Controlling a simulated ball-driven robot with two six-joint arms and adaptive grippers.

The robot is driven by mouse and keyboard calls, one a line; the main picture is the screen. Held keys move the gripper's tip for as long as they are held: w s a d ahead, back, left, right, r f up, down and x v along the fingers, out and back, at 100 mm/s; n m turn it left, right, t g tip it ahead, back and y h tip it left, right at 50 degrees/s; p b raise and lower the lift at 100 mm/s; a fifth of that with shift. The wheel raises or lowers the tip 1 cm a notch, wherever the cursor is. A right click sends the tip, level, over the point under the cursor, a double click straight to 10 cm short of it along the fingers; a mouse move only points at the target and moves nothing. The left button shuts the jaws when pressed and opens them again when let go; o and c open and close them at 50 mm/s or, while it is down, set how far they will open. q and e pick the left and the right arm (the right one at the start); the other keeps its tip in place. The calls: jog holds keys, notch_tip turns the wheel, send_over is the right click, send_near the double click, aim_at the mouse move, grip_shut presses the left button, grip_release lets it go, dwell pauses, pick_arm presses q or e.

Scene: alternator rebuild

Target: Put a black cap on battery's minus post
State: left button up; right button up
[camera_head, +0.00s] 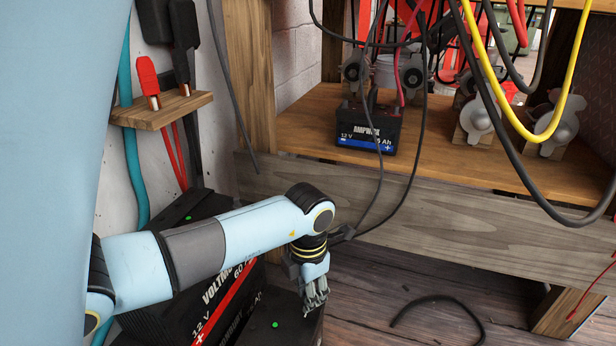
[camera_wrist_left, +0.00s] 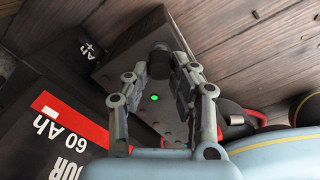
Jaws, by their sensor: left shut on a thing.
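In the left wrist view my left gripper (camera_wrist_left: 162,78) is shut on a small dark round piece, which looks like the black cap (camera_wrist_left: 159,62). The cap is over the far end of the battery's top (camera_wrist_left: 148,122). I cannot tell whether it touches a post, as the post is hidden. In the head view the fingers hide the cap. My right gripper is not in view.
A loose black cable (camera_head: 440,299) lies on the floor.

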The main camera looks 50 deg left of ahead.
pick_arm(q)
jog(key=shift+f+b, duration=0.9)
jog(key=shift+f, duration=0.25)
dwell(0.7)
jog(key=o, duration=0.8)
jog(key=shift+r, duration=0.15)
notch_tip(320, 180, up, 12)
jog(key=shift+f, duration=0.15)
dwell(0.5)
